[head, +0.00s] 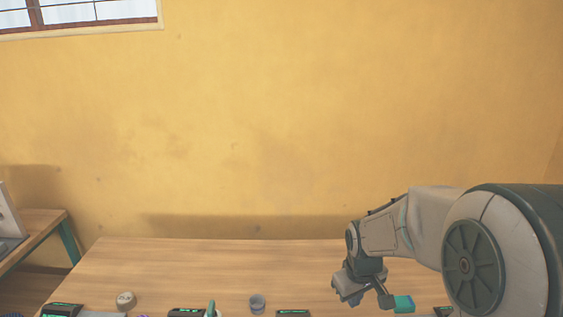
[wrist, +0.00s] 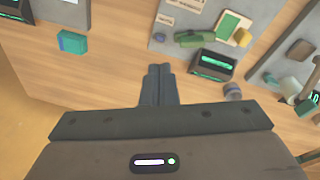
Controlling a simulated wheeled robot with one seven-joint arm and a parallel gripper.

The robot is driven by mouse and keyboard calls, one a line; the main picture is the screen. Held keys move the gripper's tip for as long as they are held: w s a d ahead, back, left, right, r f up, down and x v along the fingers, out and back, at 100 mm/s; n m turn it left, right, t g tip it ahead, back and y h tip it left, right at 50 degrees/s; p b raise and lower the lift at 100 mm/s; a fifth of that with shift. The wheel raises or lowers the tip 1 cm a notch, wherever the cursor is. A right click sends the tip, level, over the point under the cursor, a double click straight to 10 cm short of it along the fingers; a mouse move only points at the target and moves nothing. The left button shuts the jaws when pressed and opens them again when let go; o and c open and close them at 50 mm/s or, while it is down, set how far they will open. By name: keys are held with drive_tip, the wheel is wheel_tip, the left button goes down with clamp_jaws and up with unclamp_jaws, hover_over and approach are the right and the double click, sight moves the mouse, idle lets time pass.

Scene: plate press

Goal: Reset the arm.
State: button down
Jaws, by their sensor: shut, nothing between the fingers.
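My gripper (head: 348,293) hangs over the right part of the wooden table (head: 220,262) in the head view, with my arm reaching in from the right. In the wrist view my gripper's fingers (wrist: 158,85) are together with nothing between them. A teal block (wrist: 72,43) lies on the table to the left of the fingers in the wrist view, apart from them. It also shows in the head view (head: 403,303), just right of the gripper.
Black devices with green displays (wrist: 213,65) sit by grey panels holding small parts. A second table (head: 35,226) is at the left. The table's back middle is clear.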

drive_tip(key=s+a+r+m+t, duration=0.1)
drive_tip(key=s+r+m, duration=0.1)
drive_tip(key=s+r, duration=0.3)
drive_tip(key=s+a+r+m, duration=0.1)
drive_tip(key=s+r, duration=0.3)
drive_tip(key=s, duration=0.6)
drive_tip(key=shift+s+r+m+t, duration=0.3)
drive_tip(key=shift+r+m+t, duration=0.1)
drive_tip(key=shift+m, duration=0.3)
drive_tip(key=shift+a, duration=0.15)
